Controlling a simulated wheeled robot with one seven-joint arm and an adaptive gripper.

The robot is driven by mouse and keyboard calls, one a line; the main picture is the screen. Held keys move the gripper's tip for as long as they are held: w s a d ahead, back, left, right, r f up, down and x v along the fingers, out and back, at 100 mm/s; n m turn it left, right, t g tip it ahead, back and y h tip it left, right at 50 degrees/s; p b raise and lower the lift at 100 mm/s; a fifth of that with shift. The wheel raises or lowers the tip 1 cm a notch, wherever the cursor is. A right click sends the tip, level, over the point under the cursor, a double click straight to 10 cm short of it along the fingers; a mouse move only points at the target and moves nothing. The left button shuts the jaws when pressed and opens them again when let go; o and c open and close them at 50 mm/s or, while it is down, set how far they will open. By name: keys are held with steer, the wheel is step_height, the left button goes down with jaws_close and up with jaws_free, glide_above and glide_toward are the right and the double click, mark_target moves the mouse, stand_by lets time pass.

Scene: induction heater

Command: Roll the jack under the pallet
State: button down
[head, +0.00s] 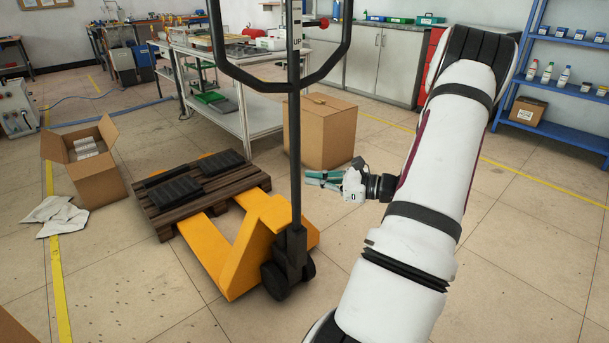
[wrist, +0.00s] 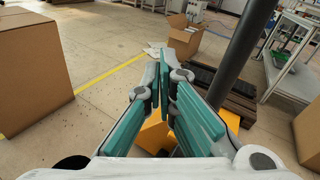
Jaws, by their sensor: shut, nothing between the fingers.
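The yellow pallet jack (head: 244,246) stands in the middle of the head view, with its dark upright handle (head: 295,130) nearest me. Its forks reach beneath the brown wooden pallet (head: 213,190), at least at the near side; how far in is hidden by the boards. Dark ribbed blocks (head: 222,162) lie on the pallet. My gripper (head: 308,179) is shut and empty, just right of the handle in the head view. In the wrist view my gripper (wrist: 167,80) has its teal fingers together, with the handle post (wrist: 243,50) just beyond to the right and yellow jack parts below.
An open carton (head: 92,175) with packs inside stands left of the pallet, papers (head: 55,215) beside it. A closed carton (head: 322,130) stands behind the jack near the workbench (head: 240,110). Blue shelving (head: 572,85) is at right. Open floor lies in front and left.

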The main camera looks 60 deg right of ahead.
steer(key=s+d+f+m+t+h, duration=0.2)
steer(key=s+d+f+m+h, duration=0.35)
steer(key=d, duration=0.25)
steer(key=w+b, duration=0.4)
steer(key=w, duration=0.9)
steer(key=shift+w+d+b, duration=0.25)
steer(key=shift+b, duration=0.1)
